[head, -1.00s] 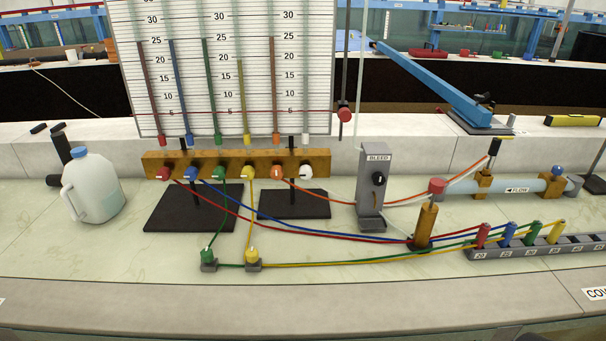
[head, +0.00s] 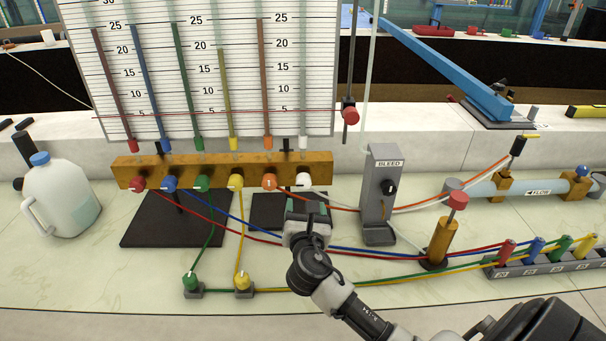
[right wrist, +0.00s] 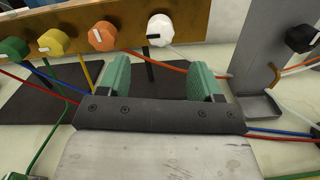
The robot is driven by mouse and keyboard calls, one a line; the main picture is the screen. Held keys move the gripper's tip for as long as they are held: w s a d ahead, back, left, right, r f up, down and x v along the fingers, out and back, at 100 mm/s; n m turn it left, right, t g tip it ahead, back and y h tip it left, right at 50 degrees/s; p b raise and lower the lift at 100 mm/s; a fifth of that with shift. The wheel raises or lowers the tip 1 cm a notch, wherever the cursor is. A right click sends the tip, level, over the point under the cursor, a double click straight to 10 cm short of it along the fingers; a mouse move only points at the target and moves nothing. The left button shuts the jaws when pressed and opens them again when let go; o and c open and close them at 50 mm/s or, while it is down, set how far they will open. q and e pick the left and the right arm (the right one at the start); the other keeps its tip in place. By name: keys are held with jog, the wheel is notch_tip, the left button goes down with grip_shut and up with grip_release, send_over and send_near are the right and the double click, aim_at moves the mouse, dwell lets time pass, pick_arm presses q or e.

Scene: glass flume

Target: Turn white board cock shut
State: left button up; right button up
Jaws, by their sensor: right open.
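The white board cock (head: 303,180) is the rightmost knob on the wooden manifold board (head: 215,170). It also shows in the right wrist view (right wrist: 160,29), beyond my fingers, with a dark pointer mark on its left side. My right gripper (head: 309,207) is in front of and below the white cock, apart from it. In the right wrist view its two green-padded fingers (right wrist: 170,76) are spread, with nothing between them, and the white cock lies ahead, between their directions. My left gripper is not in view.
The orange cock (head: 269,181) sits just left of the white one. The grey bleed post (head: 381,205) stands close to the right. Coloured tubes (head: 350,250) run across the bench below. A jug (head: 62,200) stands at far left.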

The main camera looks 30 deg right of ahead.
aim_at(304, 186)
jog(key=x, duration=0.3)
jog(key=shift+w+d+r, duration=0.15)
jog(key=shift+w+r, duration=0.05)
jog(key=shift+r, duration=0.15)
jog(key=x, duration=0.3)
jog(key=shift+w+d+f, duration=0.1)
jog(key=shift+w+f, duration=0.05)
jog(key=shift+f, duration=0.05)
jog(key=shift+x, duration=1.15)
jog(key=shift+w+d, duration=0.1)
jog(key=shift+w, duration=0.1)
jog(key=shift+c, duration=1.4)
jog(key=c, duration=0.6)
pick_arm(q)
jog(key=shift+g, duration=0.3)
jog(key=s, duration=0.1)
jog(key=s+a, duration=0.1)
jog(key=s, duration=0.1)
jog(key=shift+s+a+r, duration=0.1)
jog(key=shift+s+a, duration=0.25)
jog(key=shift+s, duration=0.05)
